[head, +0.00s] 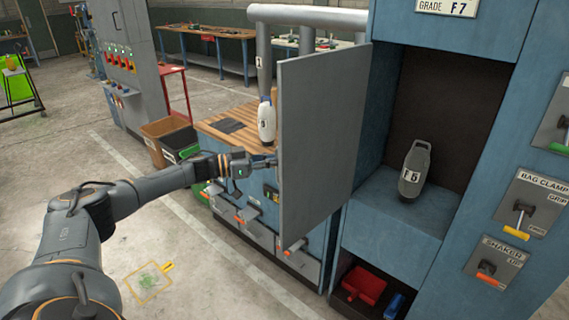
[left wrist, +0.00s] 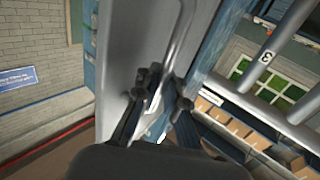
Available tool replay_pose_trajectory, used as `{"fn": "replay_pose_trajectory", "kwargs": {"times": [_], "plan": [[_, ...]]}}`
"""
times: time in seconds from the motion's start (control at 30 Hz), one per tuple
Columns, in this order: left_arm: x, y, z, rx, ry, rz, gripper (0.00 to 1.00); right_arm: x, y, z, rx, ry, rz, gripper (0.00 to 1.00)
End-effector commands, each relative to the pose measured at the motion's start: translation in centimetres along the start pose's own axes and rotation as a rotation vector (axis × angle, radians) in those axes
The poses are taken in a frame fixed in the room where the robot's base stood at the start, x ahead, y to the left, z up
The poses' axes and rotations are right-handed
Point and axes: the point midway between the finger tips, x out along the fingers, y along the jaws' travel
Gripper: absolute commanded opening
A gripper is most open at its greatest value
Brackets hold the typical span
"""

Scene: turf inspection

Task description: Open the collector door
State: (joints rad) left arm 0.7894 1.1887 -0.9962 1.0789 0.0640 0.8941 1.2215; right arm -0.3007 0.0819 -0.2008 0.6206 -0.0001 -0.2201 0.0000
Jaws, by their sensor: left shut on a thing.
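The collector door (head: 322,135) is a grey panel standing swung out from the blue cabinet (head: 443,35), whose dark compartment is exposed. My left gripper (head: 268,162) is at the door's far side, near its free edge. In the left wrist view the left gripper (left wrist: 167,88) is shut on the door's metal handle (left wrist: 182,32), and the door's grey face (left wrist: 122,45) fills the middle. The handle is hidden behind the door in the head view. My right gripper is not in view.
A grey labelled container (head: 414,170) stands on the compartment's shelf. A red bin (head: 364,285) sits below. Bag clamp (head: 519,221) and shaker (head: 487,268) levers are at the right. A wooden-topped bench (head: 222,140) with a white bottle (head: 266,120) stands behind the door. Floor at the lower left is mostly free.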

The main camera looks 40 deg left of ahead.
Motion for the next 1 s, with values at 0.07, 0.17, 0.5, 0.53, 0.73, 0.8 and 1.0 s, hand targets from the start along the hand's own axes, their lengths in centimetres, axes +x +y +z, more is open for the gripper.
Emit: {"fn": "replay_pose_trajectory", "kwargs": {"times": [0.07,0.17,0.5,0.53,0.73,0.8,1.0], "plan": [[-0.24,-0.18,0.46,-0.001,-0.009,0.007,0.0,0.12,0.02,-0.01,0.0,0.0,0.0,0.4],[-0.32,-0.27,0.47,-0.001,-0.009,0.012,0.0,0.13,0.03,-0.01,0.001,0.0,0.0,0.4],[-0.36,-0.3,0.44,0.0,-0.01,0.013,0.0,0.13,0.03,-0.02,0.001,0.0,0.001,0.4],[-0.36,-0.3,0.44,0.0,-0.01,0.013,0.0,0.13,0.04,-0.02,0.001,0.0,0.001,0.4],[-0.28,-0.31,0.26,0.001,-0.006,0.013,0.32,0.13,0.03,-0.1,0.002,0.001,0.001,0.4],[-0.25,-0.31,0.21,0.001,-0.004,0.013,0.32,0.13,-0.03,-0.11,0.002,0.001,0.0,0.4],[-0.44,-0.33,0.13,0.001,-0.003,0.012,0.32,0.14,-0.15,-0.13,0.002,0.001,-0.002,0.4]]}}
